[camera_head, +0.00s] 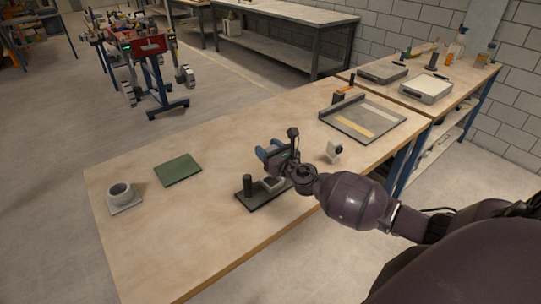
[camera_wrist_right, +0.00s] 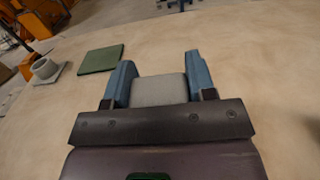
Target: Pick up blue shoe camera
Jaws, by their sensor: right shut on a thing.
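My right gripper (camera_head: 270,151) reaches in from the right over the front of the near table. Its two blue fingers (camera_wrist_right: 157,80) are shut on a pale grey block (camera_wrist_right: 160,90) in the right wrist view. In the head view the wrist largely hides this block. I cannot tell from its visible face whether it is the blue shoe camera. A black base plate (camera_head: 258,200) with a short dark post (camera_head: 247,185) lies just below the gripper. A small white camera-like thing (camera_head: 334,151) with a dark round spot stands right of the gripper, apart from it. My left gripper is not in view.
A green mat (camera_head: 177,169) and a grey ring on a square base (camera_head: 121,195) lie to the left on the wooden table (camera_head: 215,225). A grey tray (camera_head: 348,127) stands at the back right. The table's front left is clear.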

